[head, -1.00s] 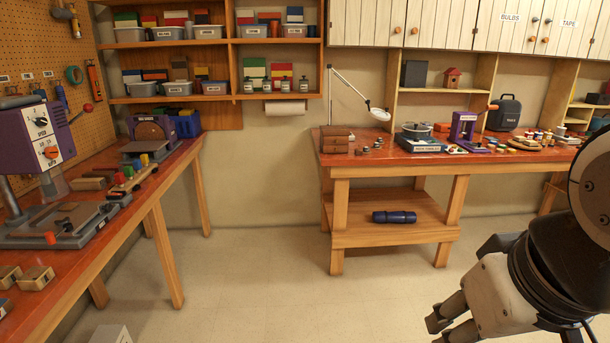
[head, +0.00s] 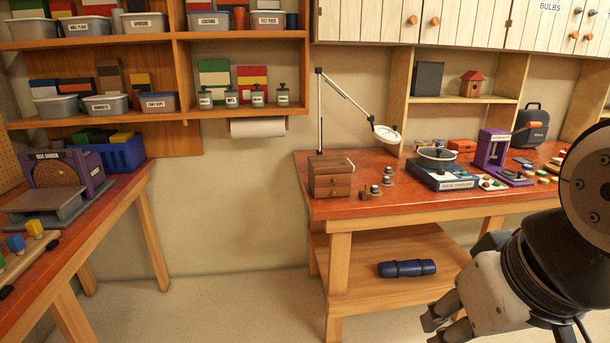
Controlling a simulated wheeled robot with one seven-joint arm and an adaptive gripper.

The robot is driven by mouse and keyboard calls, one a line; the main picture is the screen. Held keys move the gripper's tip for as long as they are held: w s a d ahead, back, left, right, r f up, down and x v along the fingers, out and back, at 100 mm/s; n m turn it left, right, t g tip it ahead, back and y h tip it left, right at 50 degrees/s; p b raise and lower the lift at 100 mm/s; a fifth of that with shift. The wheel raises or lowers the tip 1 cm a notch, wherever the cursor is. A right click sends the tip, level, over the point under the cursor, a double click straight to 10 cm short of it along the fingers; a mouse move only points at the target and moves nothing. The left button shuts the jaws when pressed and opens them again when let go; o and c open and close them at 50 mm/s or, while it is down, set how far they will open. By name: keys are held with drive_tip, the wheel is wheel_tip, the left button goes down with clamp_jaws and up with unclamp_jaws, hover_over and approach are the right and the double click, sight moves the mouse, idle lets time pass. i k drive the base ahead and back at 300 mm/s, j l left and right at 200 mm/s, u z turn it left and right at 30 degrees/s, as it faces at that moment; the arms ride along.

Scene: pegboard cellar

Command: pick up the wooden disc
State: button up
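I cannot make out a loose wooden disc for certain. Small round brown and dark pieces (head: 387,177) sit on the right workbench, beside a small wooden drawer box (head: 331,178). They are too small to identify. A round brown face shows on the purple disc sander (head: 94,172) on the left bench; it looks like part of the machine. My gripper (head: 441,326) is at the lower right, in front of the right bench and away from its top. It is partly cut off by the frame edge, and its opening and anything between its fingers cannot be made out.
The right workbench (head: 420,199) also holds a lamp (head: 387,133), a rock tumbler (head: 441,170) and a purple machine (head: 495,150). A blue cylinder (head: 407,268) lies on its lower shelf. The left bench (head: 70,234) runs along the left. Floor between the benches is clear.

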sight(543, 181)
drive_tip(key=i+z, duration=0.75)
drive_tip(key=i+j+z, duration=0.1)
drive_tip(key=z, duration=0.25)
drive_tip(key=i+l+z, duration=0.1)
drive_tip(key=i+z, duration=0.2)
drive_tip(key=z, duration=0.15)
drive_tip(key=i+z, duration=0.45)
drive_tip(key=i+l+u, duration=0.3)
drive_tip(key=i, duration=0.3)
drive_tip(key=l, duration=0.1)
